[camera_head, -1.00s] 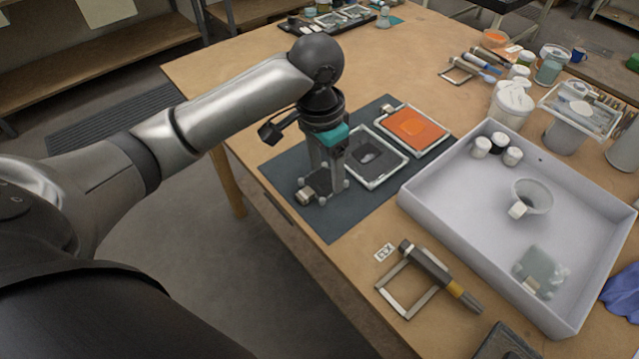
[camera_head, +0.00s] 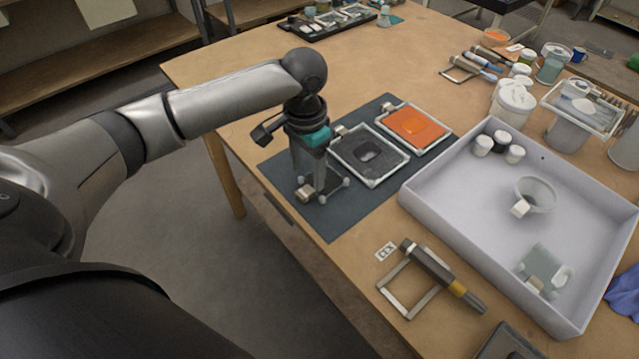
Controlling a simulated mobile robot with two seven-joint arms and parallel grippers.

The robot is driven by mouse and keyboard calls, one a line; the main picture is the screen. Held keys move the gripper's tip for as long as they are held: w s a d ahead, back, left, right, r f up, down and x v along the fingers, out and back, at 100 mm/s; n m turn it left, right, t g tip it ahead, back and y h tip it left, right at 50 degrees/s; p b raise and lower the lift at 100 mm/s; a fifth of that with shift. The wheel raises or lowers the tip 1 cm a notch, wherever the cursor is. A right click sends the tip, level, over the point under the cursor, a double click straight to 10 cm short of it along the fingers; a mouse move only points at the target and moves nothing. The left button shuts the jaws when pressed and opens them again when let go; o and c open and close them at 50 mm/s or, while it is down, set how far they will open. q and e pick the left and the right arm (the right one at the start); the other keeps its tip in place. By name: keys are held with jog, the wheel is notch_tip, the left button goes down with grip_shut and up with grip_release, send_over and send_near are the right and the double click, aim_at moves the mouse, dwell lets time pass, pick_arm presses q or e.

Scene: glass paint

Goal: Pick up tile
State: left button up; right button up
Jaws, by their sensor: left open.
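My left gripper (camera_head: 323,190) points down over the left part of a dark mat (camera_head: 335,222), with its fingers apart and nothing visible between them. To its right lies a framed dark panel (camera_head: 385,168) with a darker patch in it. Beyond that lies a framed orange panel (camera_head: 413,125). A pale glassy square piece (camera_head: 541,262) lies in the front of the white tray. I cannot tell which of these flat pieces is the tile. My right gripper is not in view.
The white tray (camera_head: 430,210) has raised walls and holds several small jars and a cup (camera_head: 537,192). A clamp-like tool with a metal frame (camera_head: 425,275) lies in front. White tubs (camera_head: 512,105) stand behind. The mat's front left is bare.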

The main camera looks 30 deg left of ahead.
aim_at(304, 192)
pick_arm(q)
jog(key=f, duration=0.3)
jog(key=s+f, duration=0.1)
jog(key=shift+a+f, duration=0.15)
jog(key=shift+a, duration=0.15)
jog(key=shift+f, duration=0.5)
grip_shut()
